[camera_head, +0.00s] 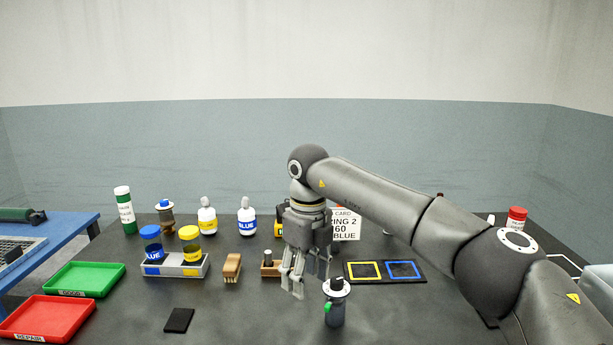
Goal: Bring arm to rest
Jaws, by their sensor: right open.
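My right arm (385,195) comes in from the right and reaches over the dark table (240,318). Its gripper (303,280) points down above the middle of the table, open and with nothing seen between its fingers. A dark bottle-like object with a white collar and black top (336,305) stands upright just right of the fingertips. I cannot tell whether they touch. My left gripper is not in view.
Behind the gripper, a white sign (346,224) is partly hidden. A mat with yellow and blue squares (385,281) lies to the right. Left are a brush (232,268), a grey holder (176,270) with two jars, and green (84,279) and red trays (47,319).

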